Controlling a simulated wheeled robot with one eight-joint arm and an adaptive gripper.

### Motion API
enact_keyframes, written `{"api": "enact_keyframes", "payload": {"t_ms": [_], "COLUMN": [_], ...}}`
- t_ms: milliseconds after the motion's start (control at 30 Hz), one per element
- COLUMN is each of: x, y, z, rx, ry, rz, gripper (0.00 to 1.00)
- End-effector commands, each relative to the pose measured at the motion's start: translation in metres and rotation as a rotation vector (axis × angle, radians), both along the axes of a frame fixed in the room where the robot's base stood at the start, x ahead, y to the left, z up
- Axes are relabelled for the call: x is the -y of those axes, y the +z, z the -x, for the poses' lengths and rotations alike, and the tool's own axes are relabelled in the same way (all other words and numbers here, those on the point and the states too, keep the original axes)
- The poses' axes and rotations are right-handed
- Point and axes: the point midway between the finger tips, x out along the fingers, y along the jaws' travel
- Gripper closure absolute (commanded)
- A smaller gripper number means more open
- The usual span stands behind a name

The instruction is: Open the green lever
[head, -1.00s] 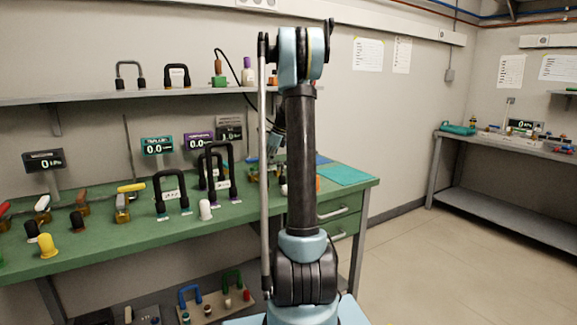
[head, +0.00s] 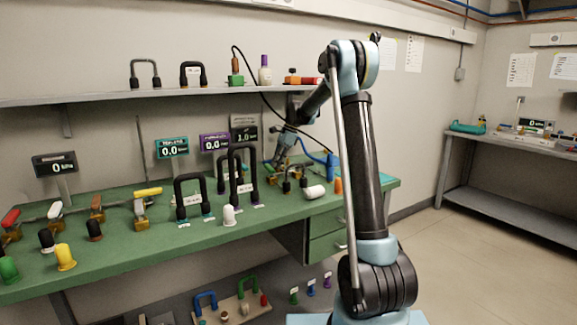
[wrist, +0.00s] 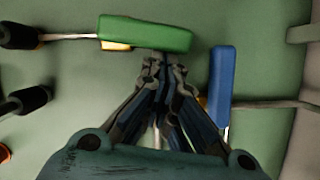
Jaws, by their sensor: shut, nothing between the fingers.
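The green lever (wrist: 145,33) shows in the wrist view at the top centre. Its handle lies roughly in line with the thin pipe at its left, tilted slightly. A bit of brass shows under its left end. My gripper (wrist: 162,62) is shut and empty, its fingertips right at the near edge of the green handle; I cannot tell whether they touch. In the head view my gripper (head: 281,158) is low over the right part of the green bench, and I cannot make out the green lever there.
A blue lever (wrist: 222,85) stands crosswise to its pipe, close right of my fingers. Black-capped pipe ends (wrist: 20,35) are at the left. In the head view, black U-shaped handles (head: 190,195) stand left of my gripper, and a shelf (head: 120,97) runs above the bench.

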Motion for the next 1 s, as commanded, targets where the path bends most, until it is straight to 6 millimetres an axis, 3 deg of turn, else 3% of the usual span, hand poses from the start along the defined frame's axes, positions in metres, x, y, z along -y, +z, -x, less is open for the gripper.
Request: {"api": "enact_keyframes", "payload": {"t_ms": [100,400,1000], "x": [-0.013,-0.025,-0.026], "y": [0.0,0.0,0.002], "z": [0.001,0.002,0.002], "rx": [0.0,-0.001,0.0], "ry": [0.009,0.013,0.015], "rz": [0.0,0.0,0.0], "gripper": [1.0,1.0,1.0]}}
